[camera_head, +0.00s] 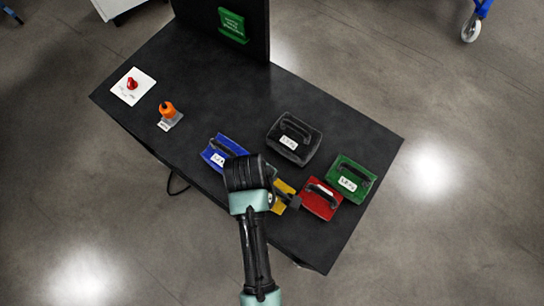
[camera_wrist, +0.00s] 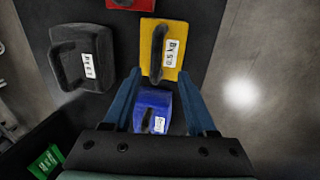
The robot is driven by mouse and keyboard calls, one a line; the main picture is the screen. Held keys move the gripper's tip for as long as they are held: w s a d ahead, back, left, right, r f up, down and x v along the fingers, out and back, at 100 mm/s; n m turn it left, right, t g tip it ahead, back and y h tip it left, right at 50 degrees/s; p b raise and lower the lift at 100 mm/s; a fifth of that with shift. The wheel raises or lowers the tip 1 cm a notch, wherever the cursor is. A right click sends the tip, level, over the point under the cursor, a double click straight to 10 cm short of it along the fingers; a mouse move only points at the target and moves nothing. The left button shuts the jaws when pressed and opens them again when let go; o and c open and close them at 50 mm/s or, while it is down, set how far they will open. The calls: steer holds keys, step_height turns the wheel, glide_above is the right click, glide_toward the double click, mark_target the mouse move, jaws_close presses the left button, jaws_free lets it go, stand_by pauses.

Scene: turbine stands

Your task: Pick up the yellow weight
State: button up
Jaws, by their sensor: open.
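The yellow weight (camera_wrist: 172,64) lies flat in the wrist view, with a dark handle along its middle and a white label. In the head view the yellow weight (camera_head: 278,208) is partly hidden by my arm. My gripper (camera_wrist: 162,74) is open and empty. In the wrist view its two blue fingers point toward the near edge of the yellow weight, one to each side. The handle is not between them. How far above it they are, I cannot tell.
A blue weight (camera_wrist: 156,100) shows between my fingers, below the yellow one. Red (camera_head: 320,202), black (camera_head: 306,154) and green (camera_head: 363,172) weights stand nearby on the dark table (camera_head: 215,95). An orange knob (camera_head: 167,108) and a red button (camera_head: 132,84) are at the left. An upright panel (camera_head: 258,30) stands behind.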

steer(key=shift+w+d+f, duration=0.1)
steer(key=shift+w+f, duration=0.25)
steer(key=shift+f, duration=0.45)
steer(key=shift+s+d+f, duration=0.15)
steer(key=shift+d+f, duration=0.15)
steer(key=shift+f, duration=0.15)
steer(key=shift+w+d+f+p, duration=0.1)
steer(key=shift+d+f+p, duration=0.1)
steer(key=shift+f, duration=0.5)
steer(key=shift+w+d+f+p, duration=0.15)
steer(key=shift+f, duration=0.5)
steer(key=shift+w+d+f+p, duration=0.1)
steer(key=shift+d+f+p, duration=0.1)
steer(key=shift+f, duration=0.5)
jaws_close()
steer(key=shift+w+r, duration=0.1)
